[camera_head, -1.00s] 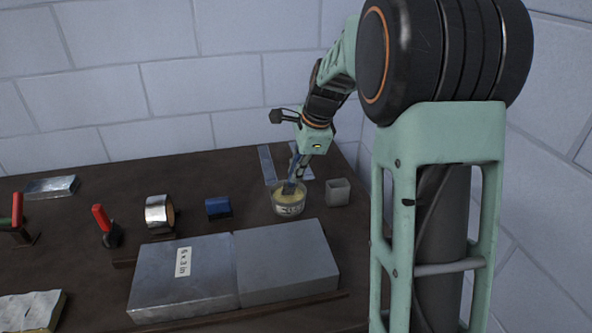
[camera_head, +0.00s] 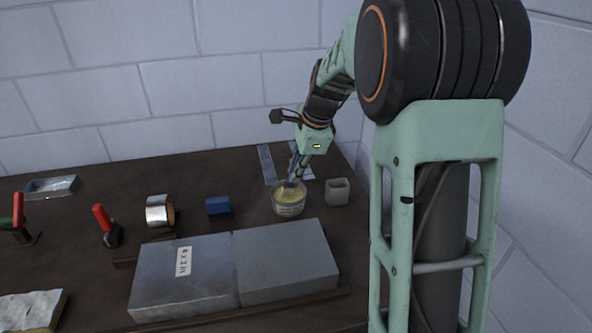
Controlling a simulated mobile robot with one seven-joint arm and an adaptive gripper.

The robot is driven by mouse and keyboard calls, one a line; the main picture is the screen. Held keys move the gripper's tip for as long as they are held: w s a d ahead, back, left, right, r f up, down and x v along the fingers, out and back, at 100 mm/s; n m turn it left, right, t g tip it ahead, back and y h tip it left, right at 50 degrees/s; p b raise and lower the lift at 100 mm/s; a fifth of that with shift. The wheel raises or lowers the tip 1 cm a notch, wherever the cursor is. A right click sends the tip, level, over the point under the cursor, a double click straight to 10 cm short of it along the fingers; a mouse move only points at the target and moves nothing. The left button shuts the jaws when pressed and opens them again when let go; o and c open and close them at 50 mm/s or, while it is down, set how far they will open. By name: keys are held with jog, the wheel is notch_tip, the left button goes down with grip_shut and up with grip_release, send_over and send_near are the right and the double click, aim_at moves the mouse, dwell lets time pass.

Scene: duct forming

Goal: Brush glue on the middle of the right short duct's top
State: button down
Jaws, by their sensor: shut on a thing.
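Two short ducts lie side by side at the front of the table: the left short duct (camera_head: 205,285) with a white label, and the right short duct (camera_head: 285,262), plain grey. They meet at a seam. A glass jar of yellowish glue (camera_head: 289,203) stands behind the right duct. My gripper (camera_head: 297,176) is above the jar, pointing down, shut on a brush (camera_head: 291,184) whose lower end is in the jar's mouth. The fingers are small here and the bristles are hidden in the jar. The right duct's top looks bare.
A grey open box (camera_head: 337,192) stands right of the jar. A blue block (camera_head: 218,206), a roll of silver tape (camera_head: 159,211) and a red-handled tool (camera_head: 105,225) stand to the left. A metal strip (camera_head: 266,164) lies behind. A wall closes the right side.

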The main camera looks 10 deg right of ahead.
dwell(0.3)
notch_tip(320, 180, up, 7)
jog(key=p, duration=0.6)
jog(key=shift+s+f, duration=0.1)
dwell(0.6)
